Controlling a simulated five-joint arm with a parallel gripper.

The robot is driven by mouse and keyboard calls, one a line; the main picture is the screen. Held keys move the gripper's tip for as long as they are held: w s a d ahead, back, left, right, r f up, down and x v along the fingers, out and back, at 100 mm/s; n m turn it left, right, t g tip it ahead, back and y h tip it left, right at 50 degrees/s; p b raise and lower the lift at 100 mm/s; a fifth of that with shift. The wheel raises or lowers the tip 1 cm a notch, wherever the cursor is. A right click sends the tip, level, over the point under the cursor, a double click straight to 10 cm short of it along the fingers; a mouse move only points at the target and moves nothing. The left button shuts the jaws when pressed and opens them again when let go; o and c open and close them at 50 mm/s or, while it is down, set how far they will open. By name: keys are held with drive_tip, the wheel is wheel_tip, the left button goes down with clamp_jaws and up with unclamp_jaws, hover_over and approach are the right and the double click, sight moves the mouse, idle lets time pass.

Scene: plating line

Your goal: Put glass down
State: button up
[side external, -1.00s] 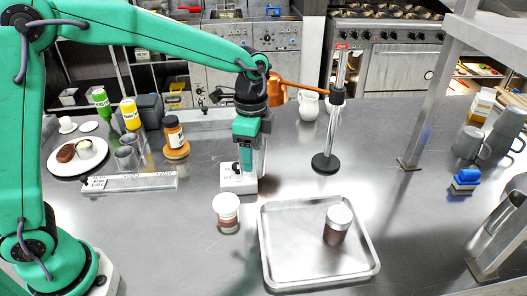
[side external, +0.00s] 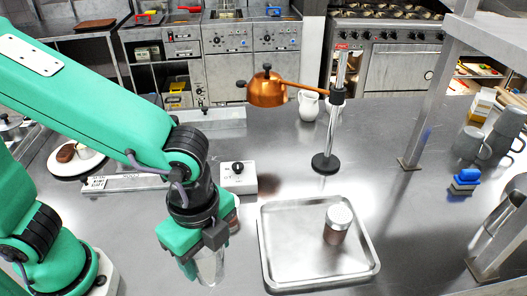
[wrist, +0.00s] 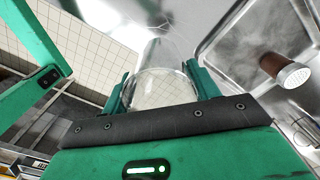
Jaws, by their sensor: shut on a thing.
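My gripper (side external: 203,258) is shut on a clear drinking glass (side external: 212,268), to the left of the metal tray. In the wrist view the glass (wrist: 160,88) sits between the two green fingers. In the side view the gripper partly hides it. I cannot tell whether its base touches the counter (side external: 420,230).
The tray (side external: 268,272) holds a brown shaker with a pale top (side external: 337,226), also visible in the wrist view (wrist: 284,68). A white knobbed box (side external: 239,180) stands behind my gripper. A copper heat lamp (side external: 267,92) hangs from a stand. The right counter has free room.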

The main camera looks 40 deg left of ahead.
drive_tip(key=shift+s+f, duration=0.15)
drive_tip(key=shift+s, duration=0.75)
drive_tip(key=shift+w+a+f, duration=0.85)
drive_tip(key=shift+w+f, duration=0.9)
drive_tip(key=shift+f, duration=0.1)
drive_tip(key=shift+w+a+f, duration=0.8)
drive_tip(key=shift+w+f, duration=1)
drive_tip(key=shift+w+a+f, duration=0.85)
drive_tip(key=shift+w+f, duration=0.9)
drive_tip(key=shift+f, duration=0.1)
drive_tip(key=shift+f, duration=0.1)
drive_tip(key=o, duration=1.1)
wheel_tip(320, 180, up, 12)
